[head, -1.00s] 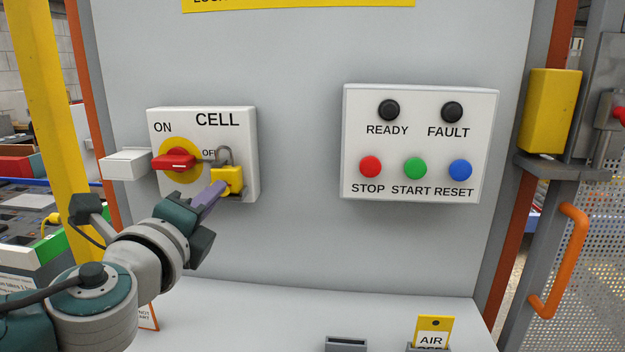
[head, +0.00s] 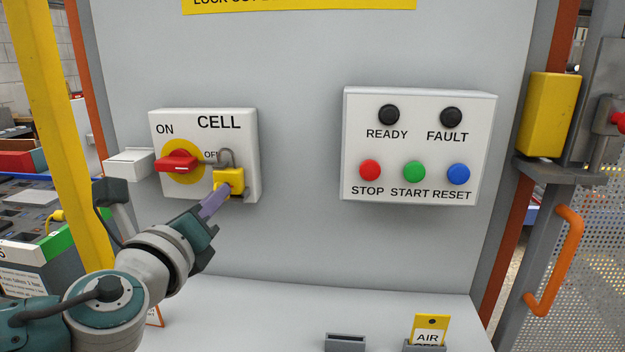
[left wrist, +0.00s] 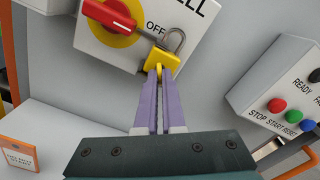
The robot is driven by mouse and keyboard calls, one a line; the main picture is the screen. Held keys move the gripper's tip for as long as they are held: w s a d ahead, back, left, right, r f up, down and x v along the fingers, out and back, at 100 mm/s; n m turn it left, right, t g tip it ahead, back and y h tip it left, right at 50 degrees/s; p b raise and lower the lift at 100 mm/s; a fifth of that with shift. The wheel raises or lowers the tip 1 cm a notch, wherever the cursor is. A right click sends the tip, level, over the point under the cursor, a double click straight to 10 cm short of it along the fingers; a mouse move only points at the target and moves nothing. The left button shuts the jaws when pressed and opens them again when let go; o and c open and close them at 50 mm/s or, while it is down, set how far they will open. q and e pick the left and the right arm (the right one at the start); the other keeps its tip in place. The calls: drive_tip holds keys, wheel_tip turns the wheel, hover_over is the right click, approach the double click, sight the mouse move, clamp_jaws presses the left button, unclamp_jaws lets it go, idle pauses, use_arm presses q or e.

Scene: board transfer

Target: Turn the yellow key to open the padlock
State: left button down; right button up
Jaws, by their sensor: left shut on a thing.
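The yellow padlock (head: 228,177) hangs by its grey shackle (head: 224,156) at the red switch handle (head: 178,161) on the white CELL box (head: 235,140). The padlock (left wrist: 163,62) also shows in the left wrist view, with its shackle (left wrist: 177,40) above; I cannot tell whether the shackle is released. My left gripper (head: 226,190) reaches up to the padlock's underside. Its purple fingers (left wrist: 160,76) are shut on the yellow key (left wrist: 159,69), of which only a small part shows between the fingertips. My right gripper is not in view.
A white button box (head: 418,145) with lamps and STOP, START and RESET buttons is on the panel to the right. An AIR tag (head: 430,327) stands in a holder on the ledge below, beside an empty grey holder (head: 345,342). The panel between the boxes is clear.

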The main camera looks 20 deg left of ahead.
use_arm(q)
drive_tip(key=shift+m+p, duration=0.65)
drive_tip(key=shift+m, duration=1.35)
drive_tip(key=m+p, duration=0.1)
drive_tip(key=m, duration=0.1)
drive_tip(key=shift+r+m, duration=0.1)
drive_tip(key=shift+m, duration=0.3)
drive_tip(key=c, duration=1.4)
unclamp_jaws()
drive_tip(key=o, duration=0.5)
drive_tip(key=shift+c, duration=0.2)
